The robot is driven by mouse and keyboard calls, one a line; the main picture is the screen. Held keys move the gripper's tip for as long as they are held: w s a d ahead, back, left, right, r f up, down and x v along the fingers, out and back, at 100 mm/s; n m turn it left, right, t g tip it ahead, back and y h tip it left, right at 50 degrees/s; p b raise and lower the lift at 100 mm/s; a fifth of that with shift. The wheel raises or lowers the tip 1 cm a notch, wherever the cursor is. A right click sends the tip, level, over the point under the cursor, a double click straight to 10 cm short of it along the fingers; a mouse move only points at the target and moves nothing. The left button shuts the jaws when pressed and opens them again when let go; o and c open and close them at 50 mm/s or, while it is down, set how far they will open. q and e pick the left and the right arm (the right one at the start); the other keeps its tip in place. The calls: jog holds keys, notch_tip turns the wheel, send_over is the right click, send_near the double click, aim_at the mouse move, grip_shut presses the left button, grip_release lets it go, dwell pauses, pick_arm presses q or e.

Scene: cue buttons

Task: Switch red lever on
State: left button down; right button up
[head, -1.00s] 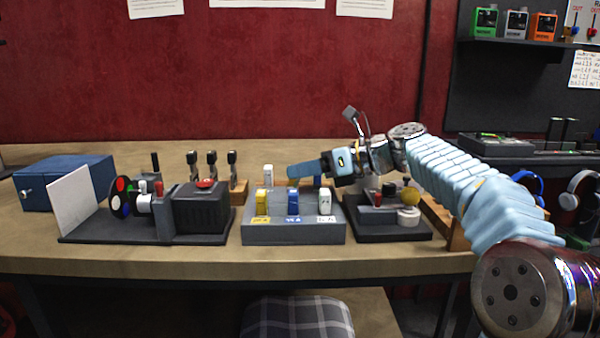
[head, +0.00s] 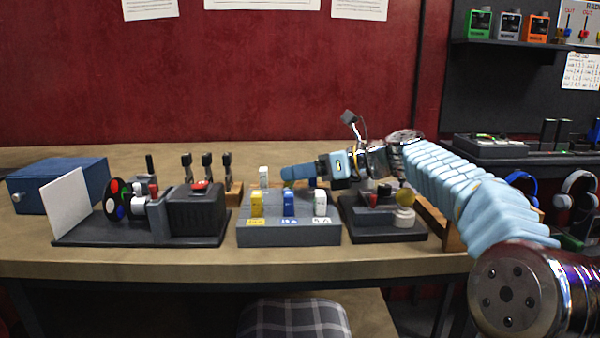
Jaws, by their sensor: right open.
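Small red parts show in several places, and I cannot tell for sure which is the red lever. A small red-topped upright piece (head: 373,199) stands on the dark board at right centre. Another red-topped piece (head: 153,189) stands beside the black box at left. A red-handled lever (head: 583,33) hangs on the panel at the top right. My right gripper (head: 286,173) points left over the back of the grey block base, with light blue fingers seen nearly edge-on. It is open, appears empty, and is apart from all of these. My left gripper is out of view.
The grey base (head: 289,236) carries yellow, blue and white blocks. A red button (head: 200,186) tops the black box (head: 197,213). Several dark levers (head: 207,163) stand behind it. A blue box (head: 60,183) is at far left. The table front (head: 150,262) is clear.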

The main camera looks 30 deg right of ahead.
jog(key=p+v, duration=0.1)
jog(key=v, duration=1.3)
jog(key=shift+w, duration=0.1)
